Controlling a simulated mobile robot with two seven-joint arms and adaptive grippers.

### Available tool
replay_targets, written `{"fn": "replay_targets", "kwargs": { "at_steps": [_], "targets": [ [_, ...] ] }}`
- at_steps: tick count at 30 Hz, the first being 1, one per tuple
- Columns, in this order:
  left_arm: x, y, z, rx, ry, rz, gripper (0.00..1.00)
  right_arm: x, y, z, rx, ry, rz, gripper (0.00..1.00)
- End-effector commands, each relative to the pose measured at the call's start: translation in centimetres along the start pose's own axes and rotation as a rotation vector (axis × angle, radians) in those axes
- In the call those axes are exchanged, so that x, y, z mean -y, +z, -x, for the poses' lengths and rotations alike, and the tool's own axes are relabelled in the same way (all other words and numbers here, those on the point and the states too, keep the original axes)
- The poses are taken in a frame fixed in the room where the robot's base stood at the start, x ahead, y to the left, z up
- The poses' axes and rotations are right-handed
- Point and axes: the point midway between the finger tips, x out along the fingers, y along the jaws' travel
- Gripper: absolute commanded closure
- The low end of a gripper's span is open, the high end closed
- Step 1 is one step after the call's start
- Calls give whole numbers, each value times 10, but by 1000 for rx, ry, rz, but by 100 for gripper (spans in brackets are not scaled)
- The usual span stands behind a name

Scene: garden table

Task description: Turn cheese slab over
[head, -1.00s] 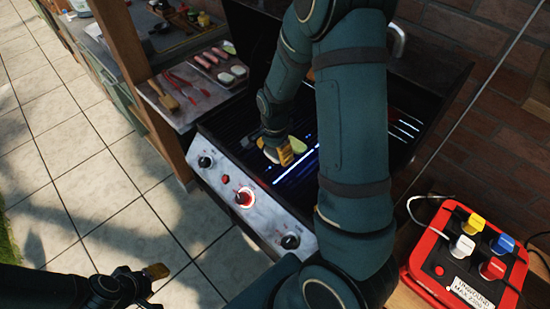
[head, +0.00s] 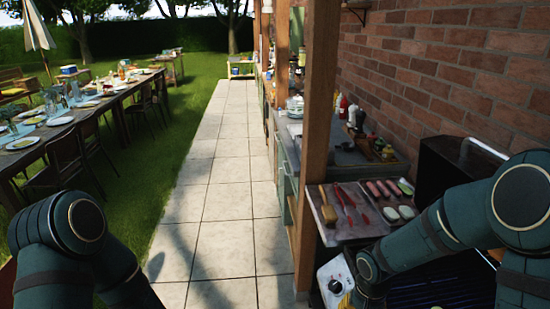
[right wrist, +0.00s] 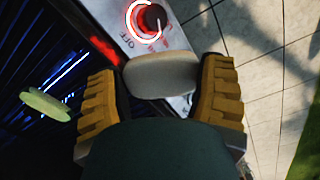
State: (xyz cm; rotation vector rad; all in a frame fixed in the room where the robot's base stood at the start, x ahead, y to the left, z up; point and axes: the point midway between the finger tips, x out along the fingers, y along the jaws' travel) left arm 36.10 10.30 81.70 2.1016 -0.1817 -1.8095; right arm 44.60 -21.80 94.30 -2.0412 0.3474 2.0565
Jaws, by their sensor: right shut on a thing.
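In the right wrist view a pale, rounded cheese slab (right wrist: 162,80) sits between the two yellow fingers of my right gripper (right wrist: 160,70), which is shut on it. The slab is over the front edge of the grill, near the red-lit knob (right wrist: 150,18). In the head view only a bit of the right gripper (head: 346,301) shows at the bottom edge, and its slab is hidden there. My left arm shows at the left, but its gripper is out of view.
A green slice (right wrist: 45,104) lies on the grill bars. A tray (head: 328,214) beside the grill (head: 440,282) holds sausages, pale slabs, red tongs and a brush. A wooden post (head: 318,110) stands close by. A paved path (head: 222,190) is clear.

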Motion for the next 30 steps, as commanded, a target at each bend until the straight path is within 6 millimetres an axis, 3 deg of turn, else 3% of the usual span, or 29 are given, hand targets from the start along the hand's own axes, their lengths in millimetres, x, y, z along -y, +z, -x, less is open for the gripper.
{"fn": "replay_targets", "kwargs": {
  "at_steps": [3,6,14,20,30],
  "targets": [
    [2,2,-7,3,0,-1,53,25,8,-11,-3,-7,214,69],
    [3,2,-8,4,0,-2,53,35,11,-13,-6,-10,305,69],
    [2,2,-8,4,0,-2,53,44,12,-8,-9,-11,355,69],
    [2,2,-8,4,0,-2,53,75,11,17,-12,-11,475,69],
    [3,2,-8,3,0,-1,53,143,12,72,-11,-5,753,69]
  ]
}}
